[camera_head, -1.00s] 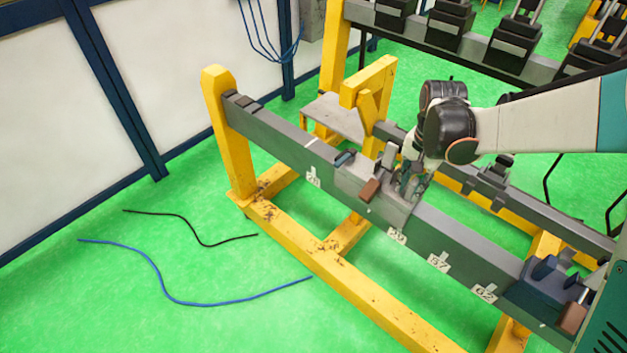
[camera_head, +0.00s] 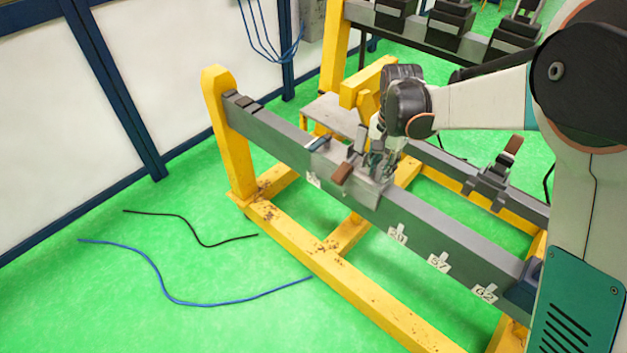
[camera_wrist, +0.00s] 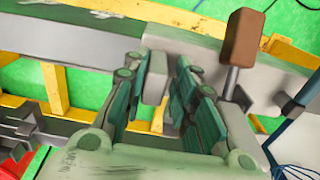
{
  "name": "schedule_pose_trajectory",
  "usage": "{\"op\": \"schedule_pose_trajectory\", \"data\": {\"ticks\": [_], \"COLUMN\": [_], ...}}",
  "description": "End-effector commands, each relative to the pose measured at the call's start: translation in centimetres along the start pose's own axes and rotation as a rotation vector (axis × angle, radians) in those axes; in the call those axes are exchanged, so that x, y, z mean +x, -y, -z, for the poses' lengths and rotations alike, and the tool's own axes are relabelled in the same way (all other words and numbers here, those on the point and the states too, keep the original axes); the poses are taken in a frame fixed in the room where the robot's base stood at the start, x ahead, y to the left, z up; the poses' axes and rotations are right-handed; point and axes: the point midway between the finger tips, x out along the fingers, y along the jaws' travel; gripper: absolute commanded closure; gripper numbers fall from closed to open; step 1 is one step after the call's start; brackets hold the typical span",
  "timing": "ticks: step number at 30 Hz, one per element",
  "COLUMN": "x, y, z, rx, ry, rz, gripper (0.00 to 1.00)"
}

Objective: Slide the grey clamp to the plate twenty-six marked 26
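The grey clamp (camera_head: 371,191) sits on the front beam, its brown handle (camera_head: 341,173) pointing to the front. The small white plate (camera_head: 314,181), which looks like 26, is on the beam's front face below the clamp's left end. The clamp's middle is still right of that plate. My gripper (camera_head: 375,160) is low at the clamp's right rear part. In the wrist view, my gripper's fingers (camera_wrist: 158,75) stand close around a grey upright post (camera_wrist: 155,86) of the clamp. The brown handle (camera_wrist: 242,38) shows right of the fingers. My gripper hides part of the clamp.
More marked plates sit farther right on the front beam (camera_head: 455,237), among them 57 (camera_head: 438,262) and 62 (camera_head: 485,293). Another clamp (camera_head: 494,181) is on the rear rail. A yellow post (camera_head: 232,140) stands at the beam's left end. Black and blue cables (camera_head: 180,300) lie on the green floor.

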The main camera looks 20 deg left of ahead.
Motion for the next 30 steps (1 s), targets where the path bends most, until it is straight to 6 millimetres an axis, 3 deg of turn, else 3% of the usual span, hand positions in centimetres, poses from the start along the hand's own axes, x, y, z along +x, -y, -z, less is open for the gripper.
{"op": "schedule_pose_trajectory", "data": {"ticks": [9,22,30], "x": [0.0,0.0,0.0], "y": [2.5,2.9,5.3], "z": [0.0,0.0,0.0], "rx": [-0.001,-0.001,-0.001], "ry": [0.000,0.000,0.000], "rz": [0.001,0.000,0.002], "gripper": [0.77,0.77,0.77]}}
